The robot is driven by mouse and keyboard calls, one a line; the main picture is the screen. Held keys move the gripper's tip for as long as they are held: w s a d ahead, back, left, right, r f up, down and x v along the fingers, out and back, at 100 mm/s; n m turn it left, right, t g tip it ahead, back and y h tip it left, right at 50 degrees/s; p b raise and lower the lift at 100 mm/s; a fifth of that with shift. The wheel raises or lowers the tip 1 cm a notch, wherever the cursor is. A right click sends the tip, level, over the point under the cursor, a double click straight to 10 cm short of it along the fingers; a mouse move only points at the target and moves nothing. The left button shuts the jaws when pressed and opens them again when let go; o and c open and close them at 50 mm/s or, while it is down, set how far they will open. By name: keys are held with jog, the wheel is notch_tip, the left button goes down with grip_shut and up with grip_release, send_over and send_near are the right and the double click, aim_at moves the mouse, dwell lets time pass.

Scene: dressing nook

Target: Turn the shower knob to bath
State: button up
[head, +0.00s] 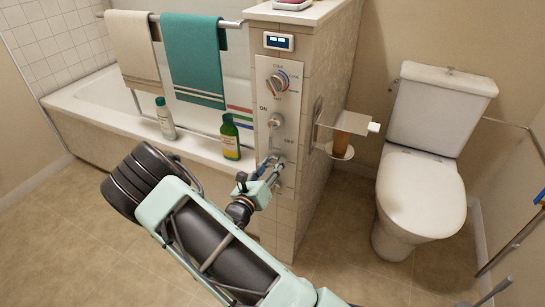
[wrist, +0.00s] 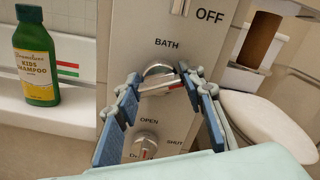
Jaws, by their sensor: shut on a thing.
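The shower knob (wrist: 158,72) is a round metal knob with a bar handle across it, below the word BATH on a pale wall panel (head: 291,151). The bar lies nearly level, tilted slightly up to the right, with a red mark on it. My gripper (wrist: 162,82) has its two blue-padded fingers at the left and right ends of the bar and is shut on the knob. In the head view, my gripper (head: 271,164) is at the lower part of the panel and hides most of the knob. Other labels around this knob are hidden or out of view.
A lower knob (wrist: 146,142) marked OPEN and SHUT sits just beneath. Above are an ON/OFF knob (head: 274,121) and a dial (head: 277,83). A green shampoo bottle (head: 230,137) stands on the tub ledge at left. A paper holder (head: 338,124) juts out at right.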

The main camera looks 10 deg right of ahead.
jog(key=n+p, duration=0.4)
jog(key=n, duration=0.2)
jog(key=shift+r+n+p, duration=0.1)
jog(key=shift+n+p, duration=0.2)
jog(key=shift+p, duration=0.1)
jog(key=n+p, duration=0.2)
jog(key=n, duration=0.4)
dwell(0.3)
jog(key=o, duration=1.2)
jog(key=v, duration=1.2)
